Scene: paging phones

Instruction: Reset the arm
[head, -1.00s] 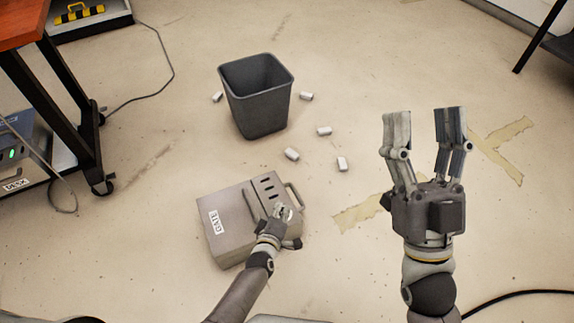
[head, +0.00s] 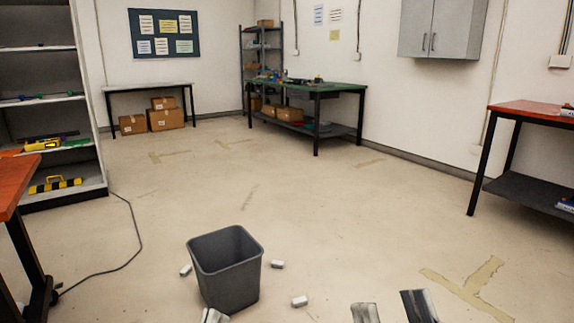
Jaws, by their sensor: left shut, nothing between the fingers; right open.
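My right gripper (head: 392,309) shows at the bottom edge of the head view, right of centre. Only its two grey fingers are in the picture, spread apart with bare floor between them. My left gripper (head: 213,316) shows only as a small pale tip at the bottom edge, just below the front of the dark bin (head: 228,272). It is shut with nothing visible in it. Both arms and the grippers' bodies are cut off by the frame. The grey box labelled GATE is out of view.
Small white cylinders (head: 299,301) lie on the floor around the bin. An orange-topped table (head: 14,185) stands at the left, another red-topped table (head: 535,113) at the right. A green-topped workbench (head: 340,87) stands at the back. The middle floor is clear.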

